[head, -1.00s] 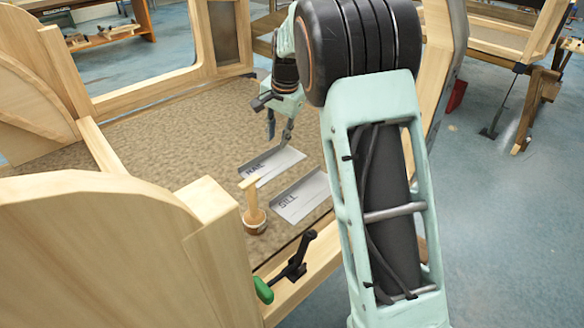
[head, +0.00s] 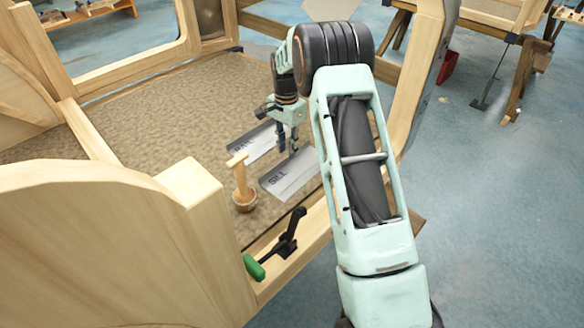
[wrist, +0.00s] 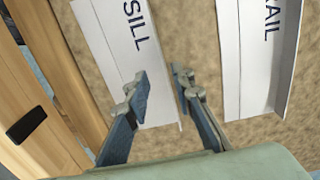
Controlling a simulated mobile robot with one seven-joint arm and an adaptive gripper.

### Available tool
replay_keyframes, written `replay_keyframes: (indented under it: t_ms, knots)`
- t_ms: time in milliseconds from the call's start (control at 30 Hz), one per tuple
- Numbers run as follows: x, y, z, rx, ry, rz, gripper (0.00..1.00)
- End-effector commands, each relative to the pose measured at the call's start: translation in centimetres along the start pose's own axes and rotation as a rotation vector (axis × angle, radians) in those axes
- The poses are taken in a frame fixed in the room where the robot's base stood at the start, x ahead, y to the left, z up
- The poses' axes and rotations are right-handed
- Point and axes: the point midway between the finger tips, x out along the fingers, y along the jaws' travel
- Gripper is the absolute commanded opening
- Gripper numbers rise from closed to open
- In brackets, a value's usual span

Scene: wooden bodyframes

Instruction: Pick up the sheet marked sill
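The sheet marked SILL (head: 287,180) is a flat white piece with a folded edge, lying on the brown textured floor of the wooden frame. It also shows in the wrist view (wrist: 119,40). The sheet marked RAIL (head: 246,146) lies beside it, at right in the wrist view (wrist: 256,60). My gripper (head: 287,152) is over the far edge of the SILL sheet. In the wrist view its two fingers (wrist: 162,82) are apart, with nothing held; the left finger overlaps the sheet and the right one is past its folded edge. Contact cannot be told.
A wooden-handled tool in a round pot (head: 243,190) stands left of the SILL sheet. A black clamp with a green handle (head: 278,245) sits on the near wooden rail. Wooden walls (head: 110,240) and posts surround the floor, which is bare at the left.

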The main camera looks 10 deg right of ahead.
Motion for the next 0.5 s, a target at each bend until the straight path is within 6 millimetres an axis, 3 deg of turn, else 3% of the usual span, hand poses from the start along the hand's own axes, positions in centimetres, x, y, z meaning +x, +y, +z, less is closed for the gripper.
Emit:
replay_keyframes:
  t_ms: [233, 500]
  knots:
    - [3.8, -0.6, 0.0, 0.000, -0.002, 0.001, 0.22]
    - [4.4, -0.6, -0.1, 0.000, 0.000, 0.000, 0.22]
